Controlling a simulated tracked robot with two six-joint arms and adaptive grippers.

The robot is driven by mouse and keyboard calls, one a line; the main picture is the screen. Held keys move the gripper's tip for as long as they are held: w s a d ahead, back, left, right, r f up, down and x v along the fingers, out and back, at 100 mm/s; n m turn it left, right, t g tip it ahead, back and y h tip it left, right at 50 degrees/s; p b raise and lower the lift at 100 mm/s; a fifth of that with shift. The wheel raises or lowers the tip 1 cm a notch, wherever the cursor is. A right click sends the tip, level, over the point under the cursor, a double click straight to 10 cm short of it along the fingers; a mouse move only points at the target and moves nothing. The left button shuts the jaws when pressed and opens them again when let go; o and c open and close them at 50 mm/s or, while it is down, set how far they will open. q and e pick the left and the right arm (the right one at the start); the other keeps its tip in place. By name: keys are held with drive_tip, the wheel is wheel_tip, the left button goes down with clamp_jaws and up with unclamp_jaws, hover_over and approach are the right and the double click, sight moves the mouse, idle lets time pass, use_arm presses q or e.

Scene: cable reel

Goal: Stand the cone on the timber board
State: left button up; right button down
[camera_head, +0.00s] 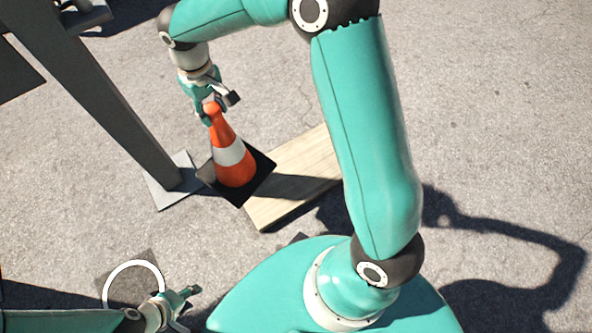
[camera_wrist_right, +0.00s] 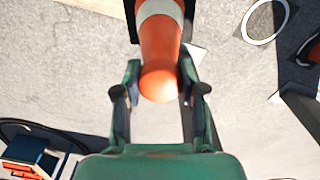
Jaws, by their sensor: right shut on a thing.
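The orange cone (camera_head: 235,168) has a white band and a square black base. It looks upright, perhaps slightly tilted. My right gripper (camera_head: 211,110) is shut on the cone's tip. The wrist view shows the cone (camera_wrist_right: 160,50) between the two fingers (camera_wrist_right: 158,92). The pale timber board (camera_head: 295,180) lies flat on the ground. In the head view the cone's base overlaps the board's left end; I cannot tell whether it touches the board or is above it. The board (camera_wrist_right: 95,4) shows at the wrist view's top left. My left gripper (camera_head: 187,302) is low at the left, away from the cone; its opening is unclear.
A grey slanted post (camera_head: 110,110) with a flat foot plate (camera_head: 160,197) stands close left of the cone. A white ring (camera_head: 107,283) lies at the lower left. Open paving (camera_head: 500,100) spreads at the right.

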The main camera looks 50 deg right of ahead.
drive_tip(key=s+d+f+n+p, duration=0.1)
drive_tip(key=d+f+n, duration=0.7)
drive_tip(key=d+n, duration=0.45)
wheel_tip(320, 180, down, 20)
drive_tip(key=a+n+b, duration=0.1)
drive_tip(key=b, duration=0.3)
drive_tip(key=shift+a+r+b, duration=0.15)
drive_tip(key=shift+a+b, duration=0.25)
drive_tip(key=shift+n, duration=0.25)
drive_tip(key=c, duration=0.7)
unclamp_jaws()
